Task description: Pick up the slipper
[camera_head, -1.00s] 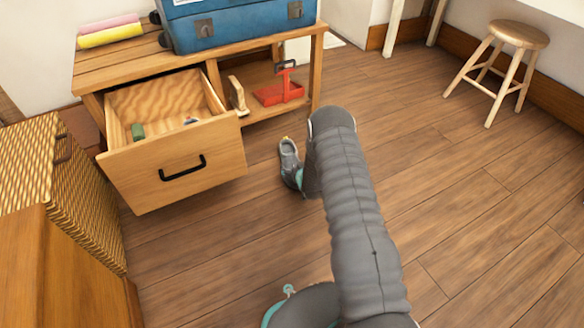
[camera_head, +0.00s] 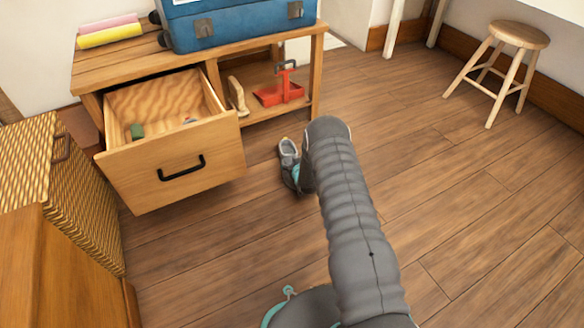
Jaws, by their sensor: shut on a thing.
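The slipper (camera_head: 287,149) is grey with a pale opening. It is on or just above the wooden floor, right of the open drawer; I cannot tell whether it touches the floor. My gripper (camera_head: 294,174) is at its near end, shut on it. My grey arm hides most of the gripper and part of the slipper's near end.
A wooden bench (camera_head: 115,69) with an open drawer (camera_head: 172,165) stands at the left, bearing a blue case (camera_head: 240,22). A red object (camera_head: 279,94) sits on its lower shelf. A wicker cabinet (camera_head: 85,205) is at the near left, a stool (camera_head: 518,35) far right. The floor at the right is clear.

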